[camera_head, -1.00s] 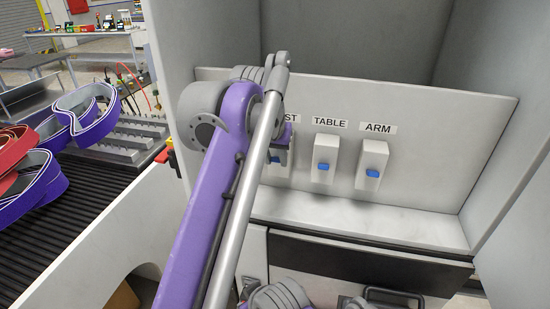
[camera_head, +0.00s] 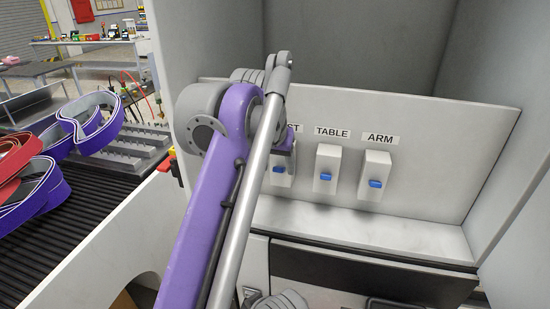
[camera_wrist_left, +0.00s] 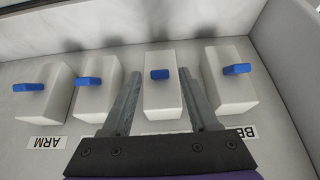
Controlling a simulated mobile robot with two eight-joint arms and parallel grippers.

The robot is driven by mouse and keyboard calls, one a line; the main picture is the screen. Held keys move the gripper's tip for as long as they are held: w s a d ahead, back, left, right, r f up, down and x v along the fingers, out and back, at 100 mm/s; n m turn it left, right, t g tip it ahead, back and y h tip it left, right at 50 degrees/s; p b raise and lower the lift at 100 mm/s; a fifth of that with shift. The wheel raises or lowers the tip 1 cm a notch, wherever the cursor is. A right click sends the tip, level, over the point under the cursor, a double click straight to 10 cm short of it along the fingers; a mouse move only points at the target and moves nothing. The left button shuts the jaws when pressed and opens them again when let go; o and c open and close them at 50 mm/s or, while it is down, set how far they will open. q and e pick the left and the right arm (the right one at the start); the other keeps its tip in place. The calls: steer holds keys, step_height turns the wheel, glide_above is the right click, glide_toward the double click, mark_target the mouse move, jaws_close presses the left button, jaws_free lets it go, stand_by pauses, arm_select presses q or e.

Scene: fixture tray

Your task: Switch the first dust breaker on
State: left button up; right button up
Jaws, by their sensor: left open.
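The dust breaker is a pale box with a blue switch (camera_head: 278,169), on the panel below a label of which only "ST" shows past my arm. In the left wrist view its box (camera_wrist_left: 161,96) stands between the fingers of my left gripper (camera_wrist_left: 159,76), its blue switch near fingertip level. My left gripper is open, one finger on each side of the box; I cannot tell whether either touches it. In the head view, my arm hides most of this gripper. My right gripper is not in view.
The TABLE breaker (camera_head: 327,160) and ARM breaker (camera_head: 374,166) stand to the right. Another breaker (camera_wrist_left: 229,88), its label partly hidden, is at the right in the wrist view. Cabinet walls flank the panel (camera_head: 430,175). A conveyor (camera_head: 100,195) with purple and red bands lies left.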

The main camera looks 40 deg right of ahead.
arm_select(q)
steer(key=shift+v, duration=3)
steer(key=w+a+f+n+t+y, duration=0.15)
steer(key=w+a+f, duration=0.25)
steer(key=a, duration=0.8)
steer(key=w+a+f+n, duration=0.3)
steer(key=w+a+f, duration=0.1)
steer(key=a, duration=0.9)
steer(key=s+a+f+n+y, duration=0.1)
steer(key=s+a+f, duration=0.2)
steer(key=a+f, duration=0.3)
steer(key=s+a+f+n+y, duration=0.1)
steer(key=s+a+f+n, duration=0.1)
steer(key=a+f, duration=0.5)
steer(key=shift+s+a+f+t, duration=0.15)
steer(key=shift+s+a+t, duration=0.3)
steer(key=shift+s+a, duration=0.5)
steer(key=s+a+f+n, duration=0.1)
steer(key=s+a+f, duration=0.1)
steer(key=s+f, duration=0.1)
steer(key=s+a+f, duration=0.3)
steer(key=f, duration=0.3)
steer(key=s+a+f+n+y, duration=0.1)
steer(key=s+a+f, duration=0.2)
steer(key=f, duration=0.1)
steer(key=shift+s+a+f+n, duration=0.2)
steer(key=shift+s+n, duration=0.15)
steer(key=shift+c, duration=0.2)
